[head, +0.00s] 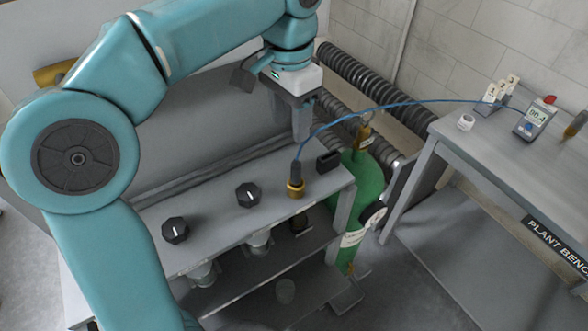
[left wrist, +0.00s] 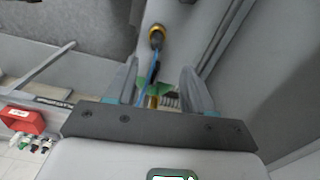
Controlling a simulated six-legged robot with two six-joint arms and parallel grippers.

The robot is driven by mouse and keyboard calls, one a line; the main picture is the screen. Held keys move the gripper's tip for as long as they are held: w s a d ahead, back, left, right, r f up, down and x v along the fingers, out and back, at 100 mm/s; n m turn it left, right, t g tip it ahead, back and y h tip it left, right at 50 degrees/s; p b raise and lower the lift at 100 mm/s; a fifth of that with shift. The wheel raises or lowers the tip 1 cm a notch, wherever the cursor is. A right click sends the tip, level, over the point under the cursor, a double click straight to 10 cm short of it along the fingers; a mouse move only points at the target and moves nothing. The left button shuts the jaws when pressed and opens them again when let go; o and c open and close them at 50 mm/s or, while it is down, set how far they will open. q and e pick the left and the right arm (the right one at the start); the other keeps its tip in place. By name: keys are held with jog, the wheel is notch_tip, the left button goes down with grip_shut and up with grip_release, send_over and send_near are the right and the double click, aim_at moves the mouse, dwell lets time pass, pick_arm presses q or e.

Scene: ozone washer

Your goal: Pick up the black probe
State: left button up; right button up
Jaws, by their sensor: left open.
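The black probe (head: 296,170) stands upright in a brass fitting (head: 295,189) on the grey bench top, with a blue cable rising from its top. My left gripper (head: 302,124) hangs above the probe and apart from it. Only one finger shows clearly in the head view. In the left wrist view, the open fingers of my left gripper (left wrist: 158,88) have nothing gripped between them. The brass fitting (left wrist: 156,32) and the probe appear beyond the fingertips, with the blue cable (left wrist: 153,70) running between the fingers. My right gripper is out of view.
A black block (head: 328,160) sits close to the probe's right. Two black knobs (head: 248,194) are on the bench top to the left. The blue cable (head: 410,103) arches to a meter (head: 535,118) on the plant bench. A green cylinder (head: 362,180) stands beside the bench.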

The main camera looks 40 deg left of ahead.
pick_arm(q)
send_over(295, 173)
notch_tip(295, 173, down, 6)
jog(key=f, duration=0.3)
jog(key=shift+s+a+f, duration=0.1)
jog(key=shift+a+f, duration=0.25)
jog(key=shift+f, duration=0.05)
jog(key=shift+d+f, duration=0.1)
jog(key=shift+f, duration=0.15)
jog(key=f, duration=0.2)
jog(key=w+f, duration=0.1)
jog(key=f, duration=0.2)
jog(key=shift+w+p, duration=0.15)
jog(key=shift+p, duration=0.15)
jog(key=shift+d+r, duration=0.1)
jog(key=shift+r, duration=0.05)
grip_shut()
